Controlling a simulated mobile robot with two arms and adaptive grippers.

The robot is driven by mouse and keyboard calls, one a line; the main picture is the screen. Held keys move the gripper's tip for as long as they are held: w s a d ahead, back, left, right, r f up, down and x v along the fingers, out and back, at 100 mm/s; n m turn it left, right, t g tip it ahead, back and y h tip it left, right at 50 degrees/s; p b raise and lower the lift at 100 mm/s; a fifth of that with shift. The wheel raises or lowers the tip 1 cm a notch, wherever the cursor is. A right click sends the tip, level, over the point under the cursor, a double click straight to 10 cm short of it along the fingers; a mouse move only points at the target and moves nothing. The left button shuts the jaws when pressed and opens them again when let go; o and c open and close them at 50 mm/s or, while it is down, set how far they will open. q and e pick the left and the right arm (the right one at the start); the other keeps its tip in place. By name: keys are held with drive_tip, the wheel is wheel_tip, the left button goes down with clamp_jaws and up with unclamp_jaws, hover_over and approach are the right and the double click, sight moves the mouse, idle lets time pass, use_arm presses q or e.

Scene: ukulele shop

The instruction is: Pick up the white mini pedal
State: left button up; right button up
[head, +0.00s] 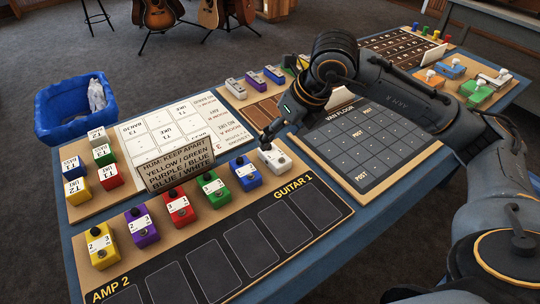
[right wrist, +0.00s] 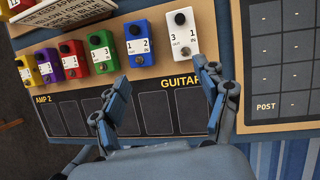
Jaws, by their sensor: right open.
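The white mini pedal (head: 274,158) stands at the right end of a row of coloured pedals, just above the "GUITAR 1" end of the black board (head: 222,238). In the right wrist view the white pedal (right wrist: 182,30) is upright, with a black knob and the labels 3 and 1. My right gripper (head: 276,132) is open and empty, above and just behind the pedal in the head view. In the right wrist view its fingers (right wrist: 160,82) are spread, with the pedal beyond the tips, nearer the right finger. My left gripper is not in view.
The blue pedal (head: 245,174) stands close left of the white one, followed by green (head: 215,189), red (head: 179,208), purple (head: 141,227) and yellow (head: 100,246) pedals. A sign (head: 177,163) stands behind the row. A dark grid board (head: 362,145) lies to the right.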

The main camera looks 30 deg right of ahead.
sight(275, 154)
drive_tip(key=shift+m+h, duration=0.3)
drive_tip(key=shift+h, duration=0.4)
drive_tip(key=d+x, duration=0.1)
drive_tip(key=x, duration=0.3)
drive_tip(key=d+p+x, duration=0.1)
drive_tip(key=x, duration=0.8)
drive_tip(key=shift+w+d+f, duration=0.1)
drive_tip(key=shift+w+d, duration=0.3)
drive_tip(key=shift+w, duration=0.05)
drive_tip(key=c, duration=1.2)
drive_tip(key=shift+c, duration=0.7)
drive_tip(key=shift+r, duration=0.2)
